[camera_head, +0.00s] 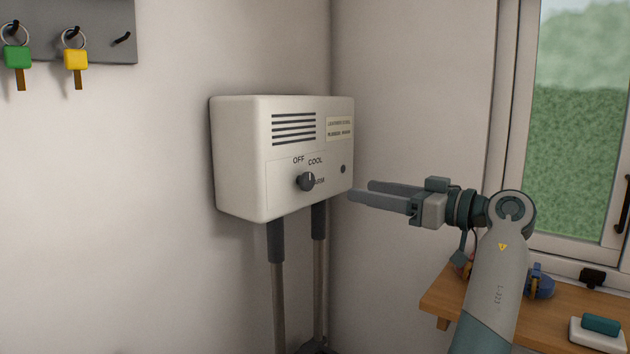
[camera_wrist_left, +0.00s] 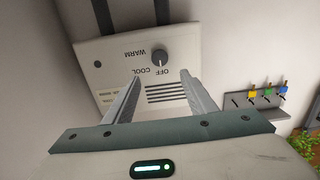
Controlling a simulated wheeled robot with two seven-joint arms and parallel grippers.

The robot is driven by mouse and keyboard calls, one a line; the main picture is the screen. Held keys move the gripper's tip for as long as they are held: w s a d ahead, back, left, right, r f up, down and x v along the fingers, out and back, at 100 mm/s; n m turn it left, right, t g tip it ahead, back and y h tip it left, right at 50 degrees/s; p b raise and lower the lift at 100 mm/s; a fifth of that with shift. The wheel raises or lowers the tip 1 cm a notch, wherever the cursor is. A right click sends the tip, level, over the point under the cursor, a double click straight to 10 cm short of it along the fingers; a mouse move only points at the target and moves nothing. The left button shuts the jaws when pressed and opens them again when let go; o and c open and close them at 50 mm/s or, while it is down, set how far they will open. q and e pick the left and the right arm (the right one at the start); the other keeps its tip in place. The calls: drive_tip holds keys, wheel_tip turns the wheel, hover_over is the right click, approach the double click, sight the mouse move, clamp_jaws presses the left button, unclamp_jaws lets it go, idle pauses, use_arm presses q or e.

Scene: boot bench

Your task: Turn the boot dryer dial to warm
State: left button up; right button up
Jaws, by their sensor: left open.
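The boot dryer (camera_head: 240,160) is a white box on the wall with dark vent slots. The dial's white mark points up; I cannot tell whether at OFF or COOL. The dial also shows upside down in the left wrist view (camera_wrist_left: 160,56), beyond my fingertips. My left gripper (camera_head: 360,190) is open and empty, to the right of the dial and apart from it. My right gripper is not in view.
Two dark-topped pipes (camera_head: 277,270) run down below the dryer. A key rack (camera_head: 85,45) with green and yellow keys hangs at upper left. A wooden bench (camera_head: 440,302) with small items stands under the window at right.

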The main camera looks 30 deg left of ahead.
sight(310, 180)
use_arm(q)
drive_tip(key=a, duration=0.4)
drive_tip(key=a+p, duration=0.1)
drive_tip(key=a, duration=0.4)
drive_tip(key=w+a+p, duration=0.1)
drive_tip(key=a, duration=0.4)
drive_tip(key=shift+a, duration=0.1)
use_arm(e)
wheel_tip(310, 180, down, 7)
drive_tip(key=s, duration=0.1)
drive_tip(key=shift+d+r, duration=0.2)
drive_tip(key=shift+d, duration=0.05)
use_arm(q)
drive_tip(key=c, duration=1)
